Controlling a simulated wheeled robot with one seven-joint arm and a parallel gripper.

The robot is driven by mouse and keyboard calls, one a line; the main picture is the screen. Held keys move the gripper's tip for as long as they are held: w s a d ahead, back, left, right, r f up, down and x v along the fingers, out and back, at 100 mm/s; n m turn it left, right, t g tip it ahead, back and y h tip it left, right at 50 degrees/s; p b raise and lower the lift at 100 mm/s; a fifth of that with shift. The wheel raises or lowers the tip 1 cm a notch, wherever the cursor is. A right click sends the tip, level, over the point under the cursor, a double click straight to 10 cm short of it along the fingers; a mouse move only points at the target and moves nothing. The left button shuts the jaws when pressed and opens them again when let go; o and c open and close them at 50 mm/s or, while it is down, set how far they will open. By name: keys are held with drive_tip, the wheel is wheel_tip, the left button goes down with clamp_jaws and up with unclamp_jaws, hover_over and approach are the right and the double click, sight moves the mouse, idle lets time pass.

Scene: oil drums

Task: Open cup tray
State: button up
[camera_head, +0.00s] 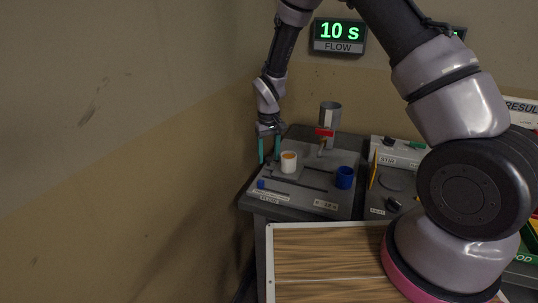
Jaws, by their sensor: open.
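My gripper (269,150) hangs over the left back of a grey bench station (315,154), with its two teal fingers apart and nothing between them. A blue cup (345,177) stands further right on the same station. Slots run across the station top, and a small blue knob (261,184) sits at its left front edge. I cannot tell which part is the cup tray, or whether it is open.
A grey metal cylinder (330,117) with a red-handled valve (324,132) stands behind the cups. A display (338,36) reads "10 s FLOW". A stirring and heating unit (392,175) is to the right. A wood-topped surface (325,265) lies in front. A wall is close on the left.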

drive_tip(key=shift+r, duration=0.1)
wheel_tip(320, 180, up, 11)
drive_tip(key=shift+f, duration=0.2)
idle(0.4)
drive_tip(key=s+d+r+m+t+y, duration=0.1)
drive_tip(key=s+d+r+m+t, duration=0.15)
drive_tip(key=d+r, duration=0.65)
drive_tip(key=s+d+r+m+t+y, duration=0.15)
drive_tip(key=s+d+r, duration=0.3)
drive_tip(key=r, duration=0.75)
drive_tip(key=s+d+r+m+t, duration=0.1)
drive_tip(key=s+d+r, duration=0.3)
drive_tip(key=s, duration=0.4)
drive_tip(key=s+d+r+m+t, duration=0.2)
drive_tip(key=s+d+r+m, duration=0.1)
drive_tip(key=s+d, duration=0.3)
drive_tip(key=shift+s+r+m, duration=0.4)
drive_tip(key=shift+s+r, duration=0.05)
drive_tip(key=shift+s, duration=0.6)
